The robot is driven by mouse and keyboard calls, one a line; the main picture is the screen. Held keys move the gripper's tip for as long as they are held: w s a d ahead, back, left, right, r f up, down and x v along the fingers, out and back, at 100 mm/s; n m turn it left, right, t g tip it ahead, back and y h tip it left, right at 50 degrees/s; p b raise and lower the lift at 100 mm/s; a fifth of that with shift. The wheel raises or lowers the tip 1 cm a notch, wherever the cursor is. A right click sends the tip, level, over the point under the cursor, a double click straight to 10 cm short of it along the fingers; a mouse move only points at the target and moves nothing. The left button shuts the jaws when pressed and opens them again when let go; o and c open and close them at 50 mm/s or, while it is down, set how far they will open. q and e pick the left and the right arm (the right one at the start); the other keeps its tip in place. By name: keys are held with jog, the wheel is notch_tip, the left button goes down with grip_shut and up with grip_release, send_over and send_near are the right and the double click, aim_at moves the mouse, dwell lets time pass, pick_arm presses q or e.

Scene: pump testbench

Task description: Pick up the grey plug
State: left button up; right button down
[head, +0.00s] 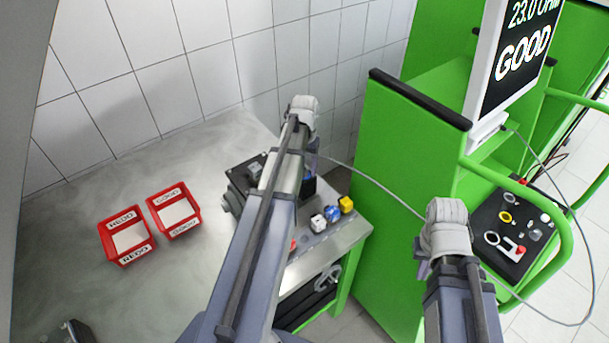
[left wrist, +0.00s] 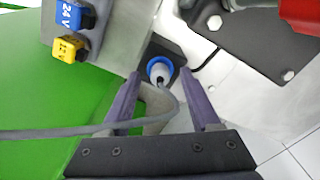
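In the left wrist view, the grey plug (left wrist: 161,74) sits end-on inside a round blue socket (left wrist: 155,62), with a grey cable (left wrist: 85,132) bending away from it to the left. My left gripper (left wrist: 162,76) is open. Its two fingers reach toward the plug from either side, with a visible gap on each side. In the head view my left arm hides the plug and most of the socket area. My right gripper (head: 424,262) is at the lower right, over the green bench side, away from the plug. Its fingers are mostly hidden by its own wrist.
White, blue and yellow blocks (head: 332,213) stand at the metal table's edge. Two red labelled trays (head: 127,238) (head: 174,212) lie on the left. A green cabinet (head: 390,180) with a screen (head: 515,55) reading GOOD stands right. The cable (head: 375,183) crosses to it.

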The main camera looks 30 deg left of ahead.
pick_arm(q)
grip_shut()
dwell(0.5)
notch_tip(320, 180, up, 10)
jog(key=p, duration=1)
